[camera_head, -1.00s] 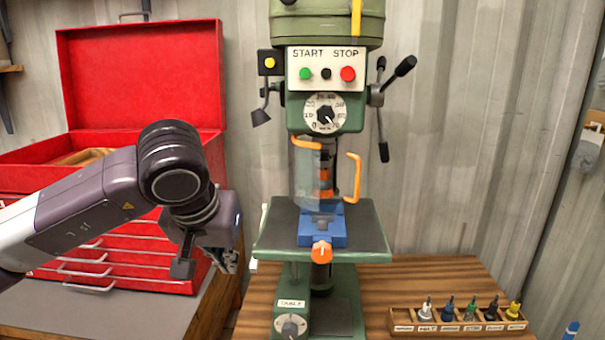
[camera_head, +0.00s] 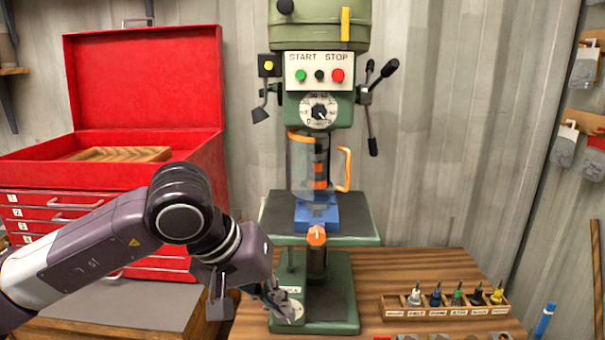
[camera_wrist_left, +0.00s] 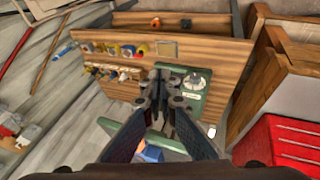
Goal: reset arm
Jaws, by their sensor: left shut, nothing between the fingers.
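My left gripper (camera_head: 284,306) is in front of the lower left of the green drill press (camera_head: 308,240), near the dial on its base. Its fingers are shut with nothing between them. In the left wrist view the shut fingertips (camera_wrist_left: 165,78) appear close to the round dial (camera_wrist_left: 194,83), but I cannot tell whether they touch it. My left arm comes in from the left edge of the head view. My right gripper is not in view.
An open red toolbox (camera_head: 140,85) stands at the left. A blue vise (camera_head: 317,213) sits on the press table. A wooden rack of bits (camera_head: 445,303) is on the wooden bench (camera_head: 400,262) at the right. A blue pen-like item (camera_head: 544,320) stands at the far right.

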